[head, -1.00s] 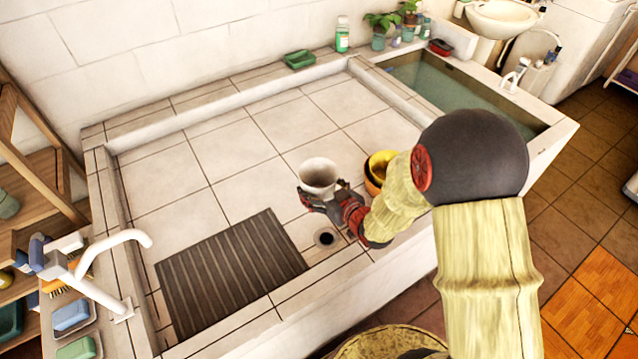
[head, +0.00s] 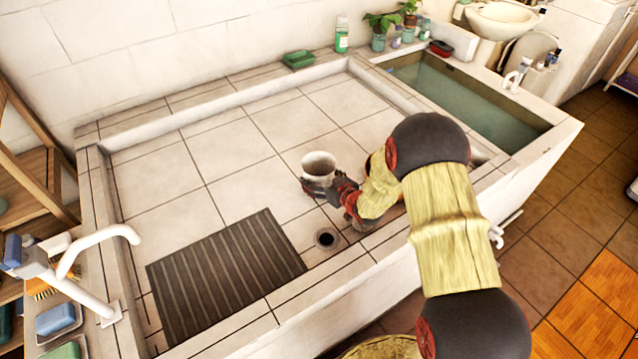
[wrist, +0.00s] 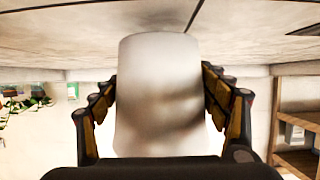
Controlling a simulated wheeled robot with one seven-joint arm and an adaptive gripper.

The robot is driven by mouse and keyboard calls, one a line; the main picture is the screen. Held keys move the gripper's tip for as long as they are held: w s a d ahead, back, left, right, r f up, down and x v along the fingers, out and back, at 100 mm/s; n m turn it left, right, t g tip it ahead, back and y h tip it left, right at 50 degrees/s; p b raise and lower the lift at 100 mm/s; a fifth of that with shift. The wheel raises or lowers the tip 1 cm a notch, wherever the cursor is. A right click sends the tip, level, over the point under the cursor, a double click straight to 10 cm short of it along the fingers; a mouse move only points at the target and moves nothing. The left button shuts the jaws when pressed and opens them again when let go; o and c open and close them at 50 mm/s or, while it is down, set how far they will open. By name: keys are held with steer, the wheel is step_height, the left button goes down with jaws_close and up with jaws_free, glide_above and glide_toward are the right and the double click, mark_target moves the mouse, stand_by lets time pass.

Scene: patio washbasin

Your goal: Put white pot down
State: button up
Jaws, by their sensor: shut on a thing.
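The white pot (head: 319,164) is over the tiled floor of the basin in the head view, right of the dark slatted mat and above the drain. My gripper (head: 318,186) is shut on the pot from its near right side. In the wrist view the pot (wrist: 160,95) fills the middle, with a finger of my gripper (wrist: 160,110) on each side. The pot looks upright in the head view, and its open rim faces up. It is at or close above the tiles; I cannot tell whether it touches them.
The dark slatted mat (head: 225,275) lies at the basin's front left. The drain (head: 326,238) is near the front edge. A white faucet (head: 95,262) stands at the left. A green soap dish (head: 299,60) sits on the back ledge. Bare tiles (head: 235,150) lie behind and left of the pot.

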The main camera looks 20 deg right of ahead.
steer(key=shift+f, duration=0.85)
steer(key=shift+f+b, duration=0.2)
steer(key=shift+b, duration=0.15)
steer(key=o, duration=1.4)
steer(key=shift+c, duration=0.2)
steer(key=shift+r, duration=0.15)
